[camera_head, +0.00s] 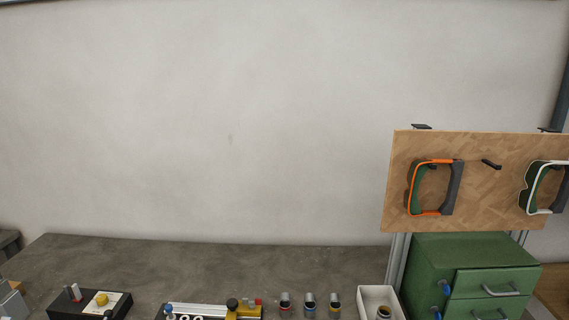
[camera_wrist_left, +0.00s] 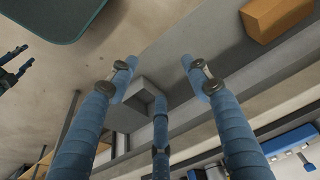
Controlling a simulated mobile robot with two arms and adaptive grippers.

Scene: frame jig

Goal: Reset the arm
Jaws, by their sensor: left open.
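In the left wrist view my left gripper (camera_wrist_left: 160,88) has its blue padded fingers spread apart, with nothing between the tips. Neither gripper shows in the head view. A dark claw-like shape (camera_wrist_left: 14,70) at the left edge of the wrist view may be my right gripper; it is too small and cut off to read. No jig object is close between the left fingers.
A grey bench (camera_head: 200,262) holds a black control box (camera_head: 90,303), a rail fixture (camera_head: 205,310), several small bottles (camera_head: 309,303) and a white bin (camera_head: 379,298). A wooden board (camera_head: 478,165) with orange and white frames stands by a green drawer cabinet (camera_head: 440,250).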

